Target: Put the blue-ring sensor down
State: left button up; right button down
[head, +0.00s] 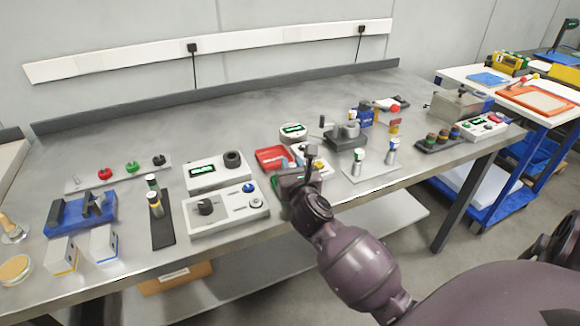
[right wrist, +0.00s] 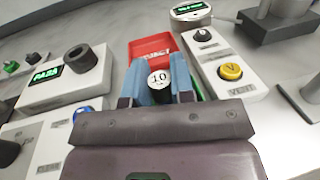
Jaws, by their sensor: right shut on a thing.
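My right gripper (head: 297,180) is over the front of the bench, by the red tray (head: 270,157). In the right wrist view its blue-padded fingers (right wrist: 160,88) are shut on a sensor (right wrist: 158,78) with a round white top marked 10. The fingers cover the sensor's sides, so its ring colour is hidden. The red tray (right wrist: 150,46), with white lettering, lies just beyond the sensor in that view. I cannot tell whether the sensor touches anything below. My left gripper is not in view.
White test boxes (head: 228,212) with knobs stand left of the gripper. A white box with a yellow button (right wrist: 230,72) is close on its right. Two capped cylinders (head: 392,152) stand on a plate to the right. Bare bench top (head: 240,115) lies behind.

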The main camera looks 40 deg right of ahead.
jog(key=shift+r, duration=0.15)
jog(key=shift+f, duration=0.2)
jog(key=c, duration=1.1)
grip_release()
jog(key=shift+o, duration=0.6)
jog(key=shift+r, duration=0.1)
